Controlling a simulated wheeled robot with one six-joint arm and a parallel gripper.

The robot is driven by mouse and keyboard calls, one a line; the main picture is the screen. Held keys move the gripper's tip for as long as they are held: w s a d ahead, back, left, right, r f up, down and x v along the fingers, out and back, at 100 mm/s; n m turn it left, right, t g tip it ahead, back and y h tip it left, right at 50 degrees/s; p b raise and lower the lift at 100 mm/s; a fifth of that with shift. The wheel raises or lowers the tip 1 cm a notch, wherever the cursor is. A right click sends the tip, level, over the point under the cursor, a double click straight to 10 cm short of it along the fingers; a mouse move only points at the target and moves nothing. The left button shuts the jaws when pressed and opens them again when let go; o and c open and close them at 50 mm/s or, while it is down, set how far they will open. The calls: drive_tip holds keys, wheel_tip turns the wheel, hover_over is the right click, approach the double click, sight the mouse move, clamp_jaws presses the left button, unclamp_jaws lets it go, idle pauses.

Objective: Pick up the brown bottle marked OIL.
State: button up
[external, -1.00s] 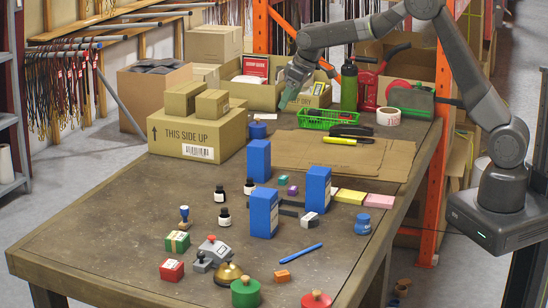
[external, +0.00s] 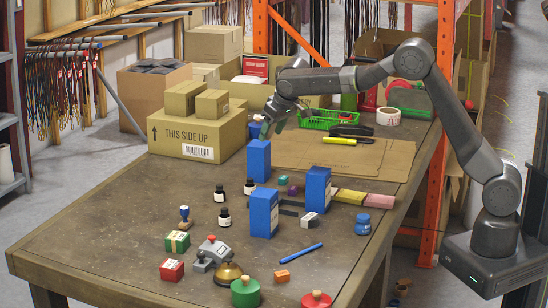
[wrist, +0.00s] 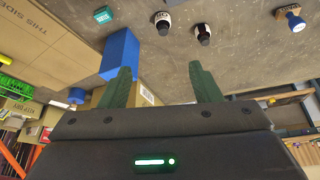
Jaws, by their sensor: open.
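Three small dark bottles with white labels stand upright on the table in the external view: one at the left (external: 219,193), one at the back (external: 249,187) and one at the front (external: 224,217). Their print is too small to read there, so I cannot tell which is marked OIL. Two such bottles show at the top of the wrist view, one (wrist: 163,23) left of the other (wrist: 203,35); their labels are not clearly legible. My gripper (external: 272,129) is open and empty, above the table behind the back blue box, apart from the bottles. Its green fingers (wrist: 162,80) show in the wrist view.
Tall blue boxes (external: 257,162) (external: 264,213) (external: 318,190) stand right of the bottles; the back one (wrist: 121,52) is near my fingers in the wrist view. A large carton (external: 180,137) stands at the left. A stamp (external: 184,215) is nearby. The left table area is clear.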

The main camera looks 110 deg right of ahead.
sight(251, 179)
drive_tip(key=w+d+f+m+b, duration=0.1)
drive_tip(key=f+b, duration=0.2)
drive_tip(key=f, duration=0.2)
drive_tip(key=w+d+f+m+b, duration=0.1)
drive_tip(key=w+d+f+b, duration=0.1)
drive_tip(key=f, duration=0.3)
drive_tip(key=w+d+f+m+g+h+b, duration=0.1)
drive_tip(key=d+f+b, duration=0.1)
drive_tip(key=f+b, duration=0.3)
drive_tip(key=shift+w, duration=0.3)
drive_tip(key=shift+s+x, duration=0.15)
drive_tip(key=shift+x, duration=1.2)
drive_tip(key=shift+s+x, duration=0.1)
drive_tip(key=shift+x, duration=1.25)
drive_tip(key=shift+s+d+r, duration=0.1)
drive_tip(key=shift+d, duration=0.05)
drive_tip(key=c, duration=1.1)
